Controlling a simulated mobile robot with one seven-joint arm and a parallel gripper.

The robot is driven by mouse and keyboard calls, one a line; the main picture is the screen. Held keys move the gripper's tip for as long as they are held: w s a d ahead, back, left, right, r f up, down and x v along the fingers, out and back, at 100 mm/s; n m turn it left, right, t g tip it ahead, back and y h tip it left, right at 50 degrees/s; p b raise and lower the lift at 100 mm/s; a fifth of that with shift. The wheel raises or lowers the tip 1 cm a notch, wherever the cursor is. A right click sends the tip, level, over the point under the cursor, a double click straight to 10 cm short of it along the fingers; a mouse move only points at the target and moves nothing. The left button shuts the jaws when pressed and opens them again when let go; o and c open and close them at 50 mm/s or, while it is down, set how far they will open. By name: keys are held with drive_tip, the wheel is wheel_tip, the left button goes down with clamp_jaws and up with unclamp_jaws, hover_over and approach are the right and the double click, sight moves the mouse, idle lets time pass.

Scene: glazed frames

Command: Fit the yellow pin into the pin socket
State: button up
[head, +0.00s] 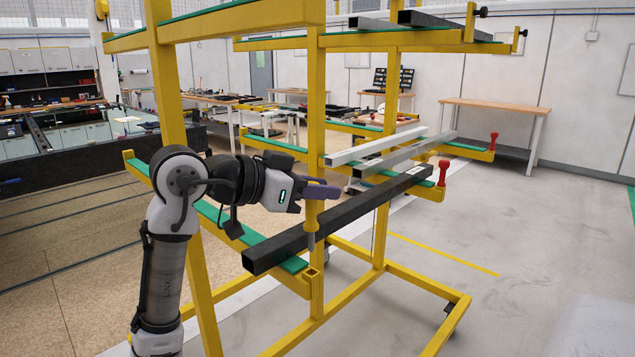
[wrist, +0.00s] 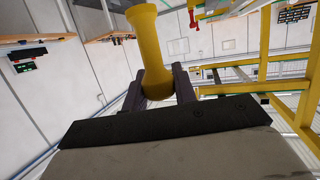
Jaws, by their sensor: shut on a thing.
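My gripper (head: 318,192) is shut on the yellow pin (head: 311,224), which hangs roughly upright below the dark fingers in the head view. Its top is hard to separate from the yellow upright behind it. In the wrist view the yellow pin (wrist: 150,50) stands between the two dark fingers, with its flared end at the top edge.
A long black square bar (head: 330,222) lies on the green-topped rack arms just beside the socket. Red pins (head: 443,172) stand at the ends of other arms. A yellow rack upright (head: 316,120) rises close to my gripper. Floor to the right is clear.

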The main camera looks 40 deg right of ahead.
drive_tip(key=shift+f+b, duration=0.8)
drive_tip(key=shift+f, duration=0.75)
drive_tip(key=shift+f+b, duration=1.45)
drive_tip(key=shift+f, duration=1.35)
idle(0.6)
drive_tip(key=o, duration=1.1)
drive_tip(key=b+v, duration=0.2)
drive_tip(key=v, duration=1.2)
drive_tip(key=shift+d, duration=0.1)
